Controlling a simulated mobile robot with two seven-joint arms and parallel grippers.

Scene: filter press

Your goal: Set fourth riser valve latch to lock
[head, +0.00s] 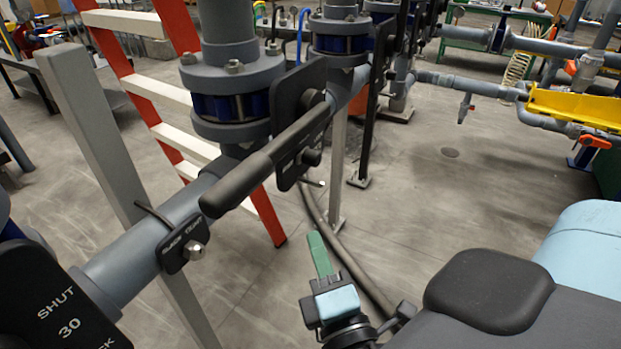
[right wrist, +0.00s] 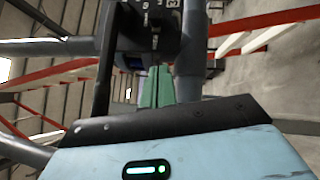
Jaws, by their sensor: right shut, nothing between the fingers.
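My right gripper (head: 315,236) is shut and empty, its green fingers together, low in the middle of the head view. Up and left of it, apart in the picture, a butterfly valve with a blue body (head: 232,106) sits on a riser. Its thick black lever handle (head: 265,162) slants along the grey pipe, by a black notched plate (head: 299,112). In the right wrist view the shut fingers (right wrist: 155,72) point toward a dark plate with white marks (right wrist: 157,14). I cannot tell which valve is the fourth, nor its latch setting. My left gripper is out of view.
A black plate reading "SHUT 30" (head: 62,300) stands at the lower left. A grey post (head: 90,140) and a red ladder with white rungs (head: 150,80) are near the pipe. A second riser valve (head: 341,42) stands behind. Floor right of the pipe is open.

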